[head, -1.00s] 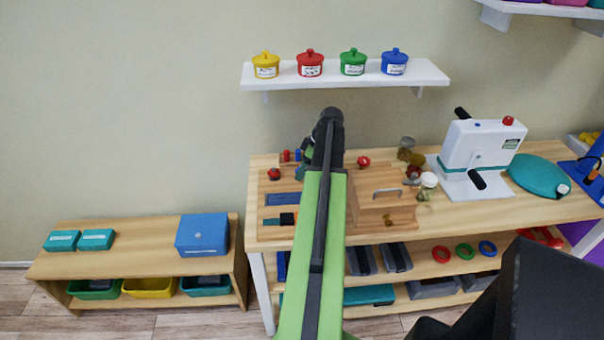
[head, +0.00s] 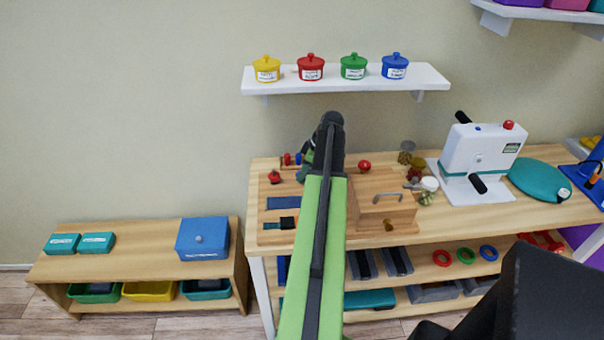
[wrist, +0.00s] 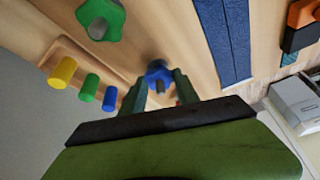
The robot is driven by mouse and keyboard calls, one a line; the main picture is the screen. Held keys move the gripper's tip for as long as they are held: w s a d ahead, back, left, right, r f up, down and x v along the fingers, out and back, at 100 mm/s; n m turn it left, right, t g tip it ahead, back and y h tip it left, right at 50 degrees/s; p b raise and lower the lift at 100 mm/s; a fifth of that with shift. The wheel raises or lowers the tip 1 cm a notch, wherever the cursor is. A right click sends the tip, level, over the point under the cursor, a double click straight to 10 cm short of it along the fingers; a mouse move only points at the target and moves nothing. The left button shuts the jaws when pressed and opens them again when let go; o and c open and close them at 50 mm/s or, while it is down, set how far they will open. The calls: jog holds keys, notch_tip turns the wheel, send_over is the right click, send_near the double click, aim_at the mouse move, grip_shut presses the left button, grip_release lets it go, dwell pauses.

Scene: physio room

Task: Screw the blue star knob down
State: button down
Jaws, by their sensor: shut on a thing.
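The blue star knob (wrist: 158,72) is in the wrist view, between the two dark green fingers of my gripper (wrist: 160,88). My gripper is shut on it, over the wooden board (wrist: 140,30). The fingers hide part of the knob, and I cannot tell how far down it sits. In the head view my gripper (head: 307,165) is at the back left of the table, largely behind my own arm. The knob is hidden there.
A green star knob (wrist: 100,16) and yellow, green and blue pegs (wrist: 62,73) stand close by on the board. Blue strips (wrist: 222,35) lie to the right. A wooden box with a handle (head: 384,208) stands right of my arm.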

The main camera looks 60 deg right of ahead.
jog(key=shift+s+a+m, duration=0.1)
jog(key=shift+m, duration=0.2)
